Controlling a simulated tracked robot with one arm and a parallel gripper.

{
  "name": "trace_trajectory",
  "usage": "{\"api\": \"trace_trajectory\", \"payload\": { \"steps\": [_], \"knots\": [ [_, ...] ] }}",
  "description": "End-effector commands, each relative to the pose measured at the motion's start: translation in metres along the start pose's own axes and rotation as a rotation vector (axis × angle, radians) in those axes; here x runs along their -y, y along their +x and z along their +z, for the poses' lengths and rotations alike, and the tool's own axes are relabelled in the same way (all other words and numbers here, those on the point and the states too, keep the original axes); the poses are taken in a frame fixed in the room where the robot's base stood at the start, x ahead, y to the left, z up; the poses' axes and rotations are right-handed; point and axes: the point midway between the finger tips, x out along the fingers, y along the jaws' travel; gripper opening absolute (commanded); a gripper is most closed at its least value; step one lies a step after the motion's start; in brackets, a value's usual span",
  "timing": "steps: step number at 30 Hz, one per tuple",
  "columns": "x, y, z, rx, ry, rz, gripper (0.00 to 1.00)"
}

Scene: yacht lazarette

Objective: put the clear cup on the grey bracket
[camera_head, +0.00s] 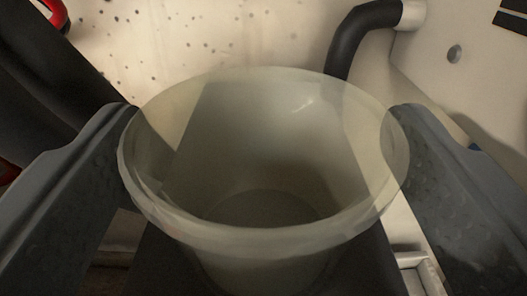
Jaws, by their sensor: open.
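The clear cup (265,238) is upright and fills the middle of the view, with its round rim toward me. My gripper (265,150) is open, with one dark grey finger on each side of the cup. Both fingers come very close to the rim at left and right; I cannot tell whether they touch it. A dark surface shows below and behind the cup, and I cannot tell whether it is the grey bracket.
A pale speckled wall (220,35) stands behind. A black hose (362,35) with a light end fitting bends at the upper right. A thick dark hose-like shape (45,80) with red parts is at the upper left. A pale panel (455,90) is at the right.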

Motion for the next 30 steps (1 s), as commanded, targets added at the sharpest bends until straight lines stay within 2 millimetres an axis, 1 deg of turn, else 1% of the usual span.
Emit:
{"api": "trace_trajectory", "payload": {
  "steps": [5, 17, 21, 25, 30],
  "knots": [
    [-0.001, -0.021, 0.0, -0.003, 0.002, 0.002, 0.76],
    [-0.001, -0.082, 0.002, 0.002, 0.002, 0.003, 0.76],
    [-0.002, -0.1, 0.0, -0.002, 0.0, 0.004, 0.76],
    [-0.001, -0.11, 0.0, -0.001, 0.0, 0.002, 0.76],
    [0.0, -0.115, 0.0, -0.001, 0.0, 0.001, 0.76]
  ]
}}
